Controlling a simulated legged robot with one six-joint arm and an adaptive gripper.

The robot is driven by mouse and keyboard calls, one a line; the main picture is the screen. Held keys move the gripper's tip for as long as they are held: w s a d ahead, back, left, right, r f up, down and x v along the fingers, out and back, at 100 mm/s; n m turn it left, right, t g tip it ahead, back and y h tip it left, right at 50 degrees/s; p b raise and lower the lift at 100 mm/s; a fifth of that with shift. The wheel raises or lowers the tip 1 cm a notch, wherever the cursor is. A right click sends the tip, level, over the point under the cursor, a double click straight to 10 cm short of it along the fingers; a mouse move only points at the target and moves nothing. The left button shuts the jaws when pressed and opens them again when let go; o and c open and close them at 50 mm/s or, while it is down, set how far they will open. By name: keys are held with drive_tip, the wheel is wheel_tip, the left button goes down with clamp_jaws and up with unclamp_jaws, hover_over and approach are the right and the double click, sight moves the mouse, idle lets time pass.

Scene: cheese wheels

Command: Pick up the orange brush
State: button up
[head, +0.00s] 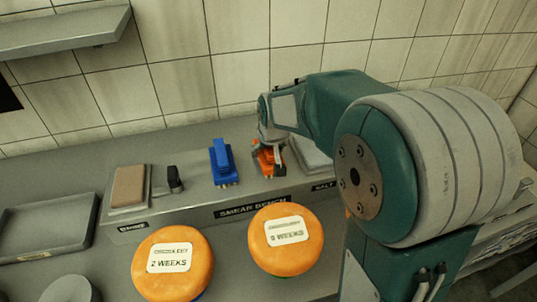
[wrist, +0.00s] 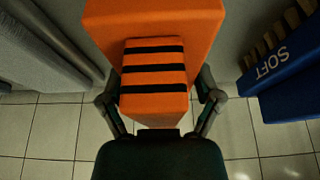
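The orange brush (head: 268,160) is at the back of the bench, to the right of the blue brush (head: 222,162). In the wrist view the orange brush (wrist: 154,105) fills the top middle, with dark stripes across its block. My gripper (wrist: 159,85) has one finger on each side of it, and both fingertips appear to touch its sides. In the head view my gripper (head: 270,140) reaches down over the brush and hides part of it. I see no clear gap under the brush.
The blue brush, marked SOFT in the wrist view (wrist: 285,80), is close beside my gripper. Two orange cheese wheels (head: 172,262) (head: 286,240) are in front of the raised smear bench (head: 150,228). A brown block (head: 129,187) and a grey tray (head: 45,225) are at the left.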

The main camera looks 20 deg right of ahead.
sight(272, 152)
drive_tip(key=shift+c, duration=1.2)
drive_tip(key=shift+r, duration=0.35)
wheel_tip(272, 152, up, 2)
drive_tip(key=shift+r, duration=0.1)
drive_tip(key=s+r, duration=0.2)
drive_tip(key=r, duration=0.1)
drive_tip(key=s+r, duration=0.2)
drive_tip(key=r, duration=0.1)
drive_tip(key=shift+s, duration=0.35)
drive_tip(key=s+r, duration=0.4)
drive_tip(key=s, duration=0.5)
drive_tip(key=shift+s+a, duration=0.2)
